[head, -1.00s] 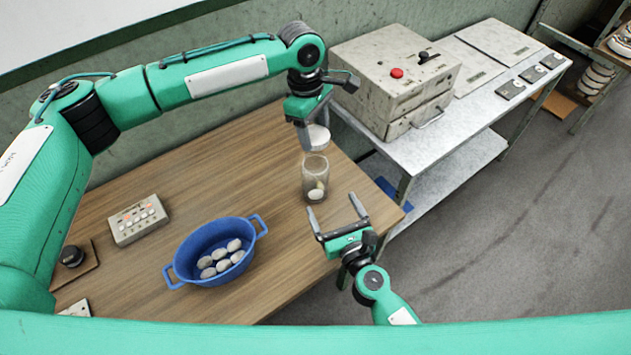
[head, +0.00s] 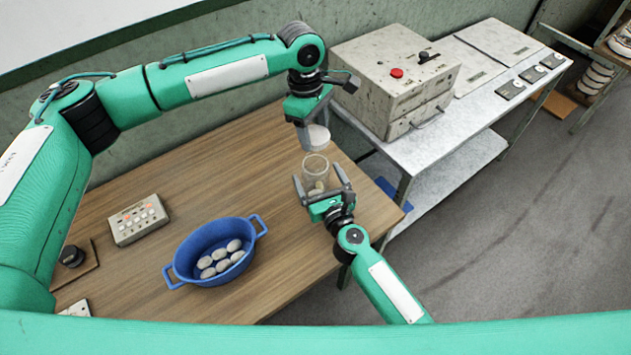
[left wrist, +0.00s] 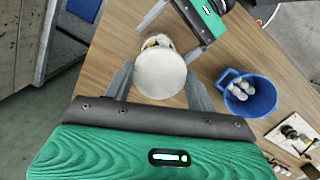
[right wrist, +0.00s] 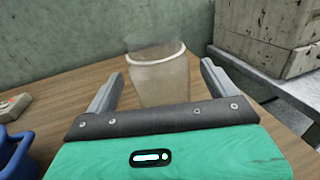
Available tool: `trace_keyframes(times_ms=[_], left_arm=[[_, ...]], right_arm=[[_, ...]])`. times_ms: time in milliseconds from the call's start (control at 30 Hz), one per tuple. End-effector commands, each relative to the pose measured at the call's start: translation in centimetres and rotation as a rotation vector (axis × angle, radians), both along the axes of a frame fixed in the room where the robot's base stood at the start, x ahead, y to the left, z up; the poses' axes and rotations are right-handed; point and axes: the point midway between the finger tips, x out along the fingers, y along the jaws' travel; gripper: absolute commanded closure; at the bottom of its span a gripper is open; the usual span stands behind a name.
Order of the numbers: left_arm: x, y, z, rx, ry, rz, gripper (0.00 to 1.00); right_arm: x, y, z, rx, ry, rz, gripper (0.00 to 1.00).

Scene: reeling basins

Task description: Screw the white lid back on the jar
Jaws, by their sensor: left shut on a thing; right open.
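The clear glass jar (head: 315,172) stands upright on the wooden table, with a pale cocoon-like thing visible inside. It also shows in the right wrist view (right wrist: 160,80), its mouth uncovered. My left gripper (head: 313,140) is shut on the white lid (head: 318,138) and holds it above the jar, apart from the rim. The lid fills much of the left wrist view (left wrist: 160,73) and hides most of the jar. My right gripper (head: 322,190) is open, low over the table, with its fingers reaching to either side of the jar. In the right wrist view the fingers (right wrist: 158,85) look apart from the glass.
A blue basin (head: 190,272) with several white cocoons stands on the table to the left. A button box (head: 138,220) lies farther left. A metal bench (head: 470,150) with a grey machine (head: 385,85) stands behind the table's right edge.

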Motion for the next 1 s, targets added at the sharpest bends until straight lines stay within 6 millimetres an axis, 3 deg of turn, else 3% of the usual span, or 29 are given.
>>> trace_keyframes(times_ms=[200, 567, 900, 1000], left_arm=[[0.0, 0.0, 0.0, 0.0, 0.0, 0.0, 0.67], [0.0, 0.0, 0.0, 0.0, 0.0, 0.0, 0.67], [0.0, 0.0, 0.0, 0.0, 0.0, 0.0, 0.67], [0.0, 0.0, -0.1, 0.0, 0.0, 0.0, 0.67]], right_arm=[[1.8, 0.8, 0.0, 0.001, 0.0, 0.0, 0.11], [2.1, 0.8, 0.0, 0.0, 0.0, 0.0, 0.11], [2.1, 0.8, 0.0, 0.0, 0.0, 0.0, 0.76], [2.1, 0.8, 0.0, 0.0, 0.0, 0.0, 0.78]])
